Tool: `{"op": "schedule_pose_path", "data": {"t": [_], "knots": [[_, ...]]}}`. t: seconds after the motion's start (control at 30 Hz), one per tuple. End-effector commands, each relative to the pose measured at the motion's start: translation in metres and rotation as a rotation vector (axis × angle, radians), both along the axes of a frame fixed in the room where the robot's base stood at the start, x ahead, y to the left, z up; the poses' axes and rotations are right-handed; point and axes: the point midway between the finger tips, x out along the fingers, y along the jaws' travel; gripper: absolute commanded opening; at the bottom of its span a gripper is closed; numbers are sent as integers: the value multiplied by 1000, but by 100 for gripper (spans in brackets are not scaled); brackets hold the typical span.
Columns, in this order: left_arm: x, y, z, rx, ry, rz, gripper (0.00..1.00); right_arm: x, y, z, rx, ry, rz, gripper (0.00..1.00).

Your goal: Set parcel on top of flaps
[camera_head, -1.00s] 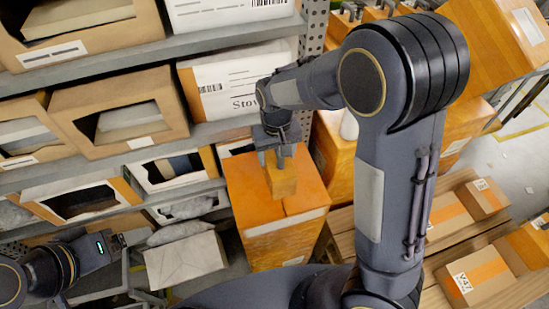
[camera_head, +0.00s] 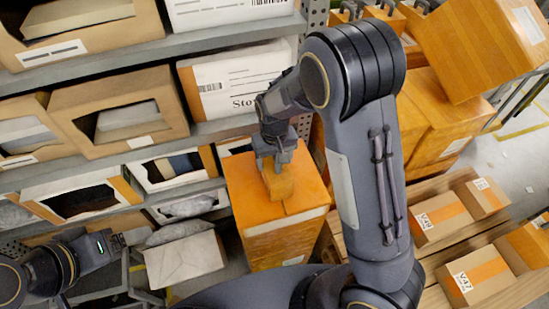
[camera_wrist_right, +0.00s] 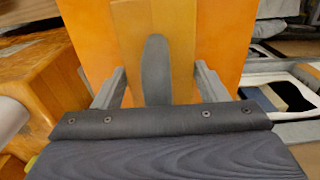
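The parcel (camera_head: 279,184) is a small tan-brown block over the top of a tall orange carton. It also shows in the right wrist view (camera_wrist_right: 180,35). My right gripper (camera_head: 274,160) points down with its fingers along opposite sides of the parcel, seemingly shut on it. The carton's closed top flaps (camera_head: 243,180) lie flat beneath the parcel, and orange top shows on both sides of it in the wrist view (camera_wrist_right: 222,35). Whether the parcel touches the flaps is unclear. My left gripper (camera_head: 120,241) is at the lower left, away from the carton; its opening is unclear.
Grey shelves with open-front bins (camera_head: 125,115) stand at the left and behind. A white-fronted box (camera_head: 235,85) sits above the carton. More orange cartons (camera_head: 440,120) are at the right, and a wooden pallet (camera_head: 415,190) carries several taped boxes. A pale box (camera_head: 185,258) lies left of the carton.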

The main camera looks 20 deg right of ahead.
Motion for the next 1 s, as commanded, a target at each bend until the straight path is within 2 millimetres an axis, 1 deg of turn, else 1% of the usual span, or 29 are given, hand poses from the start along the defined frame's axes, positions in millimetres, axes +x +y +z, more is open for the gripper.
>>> {"op": "schedule_pose_path", "data": {"t": [0.03,0.1,0.13,0.37,0.47,0.5,0.57,0.67,0.8,1.0], "knots": [[0,0,0,0,0,0,80,0,0,0,0,0,0,73],[0,0,0,0,0,0,80,0,0,0,0,0,0,82],[0,0,0,0,0,0,80,0,0,1,0,0,0,83],[0,0,1,0,0,0,80,0,0,1,0,0,0,83],[0,0,5,0,0,0,80,0,0,7,0,-1,0,83],[0,0,3,0,0,0,80,1,0,9,1,-2,0,83],[0,0,3,0,0,0,80,1,0,18,2,-4,0,83],[0,0,3,0,0,0,80,1,1,37,3,-6,0,83],[0,0,4,0,0,0,80,1,1,69,4,-7,0,83],[0,0,5,0,0,0,80,1,1,105,2,-4,0,83]]}}
